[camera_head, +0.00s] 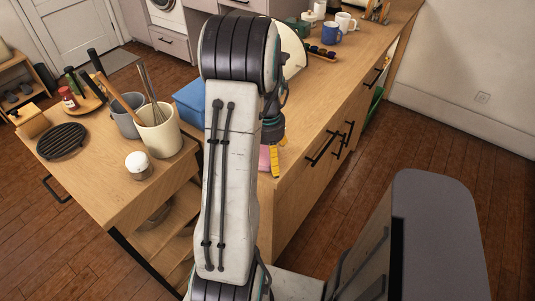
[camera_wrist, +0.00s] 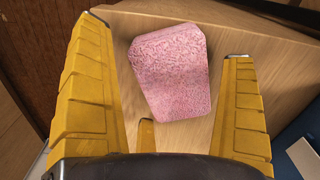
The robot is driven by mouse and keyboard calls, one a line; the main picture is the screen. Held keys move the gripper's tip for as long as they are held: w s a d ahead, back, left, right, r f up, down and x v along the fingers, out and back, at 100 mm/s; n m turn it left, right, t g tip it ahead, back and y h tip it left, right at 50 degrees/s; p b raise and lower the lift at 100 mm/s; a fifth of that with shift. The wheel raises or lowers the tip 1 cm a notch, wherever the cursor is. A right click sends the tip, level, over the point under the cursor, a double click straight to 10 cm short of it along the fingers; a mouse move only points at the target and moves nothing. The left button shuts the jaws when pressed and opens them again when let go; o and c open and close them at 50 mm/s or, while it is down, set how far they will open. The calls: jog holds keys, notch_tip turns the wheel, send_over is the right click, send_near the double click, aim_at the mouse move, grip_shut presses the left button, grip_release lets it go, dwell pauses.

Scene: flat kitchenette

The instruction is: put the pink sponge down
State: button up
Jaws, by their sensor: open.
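The pink sponge (camera_wrist: 170,72) lies on the wooden counter (camera_wrist: 225,28) near its edge, between the yellow fingers of my gripper (camera_wrist: 165,70) in the wrist view. The fingers are apart, with a gap on each side of the sponge. In the head view my gripper (camera_head: 275,160) points down at the near end of the counter. A small part of the sponge (camera_head: 264,158) shows there beside the yellow finger. My arm hides most of the sponge in that view.
A blue box (camera_head: 190,101) stands left of my arm. A side table holds a cream utensil pot (camera_head: 160,138), a white-capped jar (camera_head: 138,165) and a black grill plate (camera_head: 62,141). Mugs (camera_head: 345,22) stand farther back on the counter. Floor at the right is clear.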

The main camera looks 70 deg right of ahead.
jog(key=shift+r, duration=0.1)
notch_tip(320, 180, up, 7)
jog(key=shift+r, duration=0.1)
notch_tip(320, 180, up, 5)
jog(key=shift+f+b, duration=0.1)
jog(key=shift+b, duration=0.85)
